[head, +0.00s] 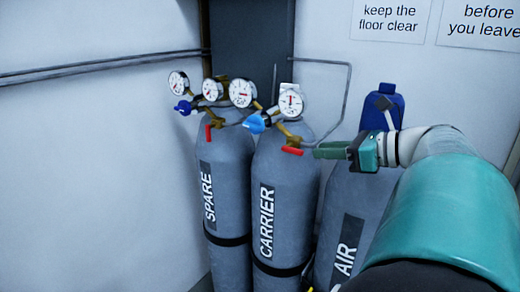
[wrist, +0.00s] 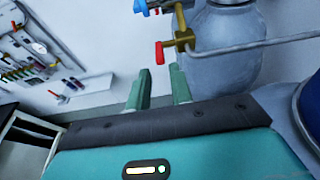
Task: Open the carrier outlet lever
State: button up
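The grey CARRIER cylinder (head: 283,185) stands upright in the middle, and its label faces me. Its red outlet lever (head: 292,151) sits on the brass valve at the cylinder's top. In the wrist view the red lever (wrist: 159,52) hangs down from a brass fitting (wrist: 183,38), just beyond the fingertips and roughly between them. My gripper (head: 317,151) comes in from the right, its green fingers pointing left at the lever. In the wrist view my gripper (wrist: 160,72) shows two fingers apart with nothing between them. I cannot tell whether a finger touches the lever.
The SPARE cylinder (head: 222,170) stands left with its own red lever (head: 208,132). The AIR cylinder (head: 345,220) stands right, below my arm. Several gauges (head: 240,93) and blue knobs (head: 255,123) crowd above the valves. A thin grey pipe (wrist: 250,45) runs right from the brass fitting.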

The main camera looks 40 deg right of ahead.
jog(key=v, duration=0.6)
dwell(0.3)
jog(key=w+a+f+n+g, duration=0.4)
jog(key=a+f+n, duration=0.15)
jog(key=a, duration=0.35)
jog(key=w+a+f+n+g, duration=0.3)
jog(key=a+f+n, duration=0.2)
jog(key=a+f, duration=0.25)
jog(key=s+a+f+n+h, duration=0.2)
jog(key=a+f+n, duration=0.2)
jog(key=a+n, duration=0.3)
jog(key=s+a+f+n+g+h, duration=0.1)
jog(key=s+a+f+n+h, duration=0.1)
jog(key=a+n, duration=0.6)
notch_tip(320, 180, down, 2)
jog(key=n+h, duration=0.1)
jog(key=n, duration=0.5)
jog(key=shift+s+a+n, duration=0.15)
jog(key=shift+n, duration=0.2)
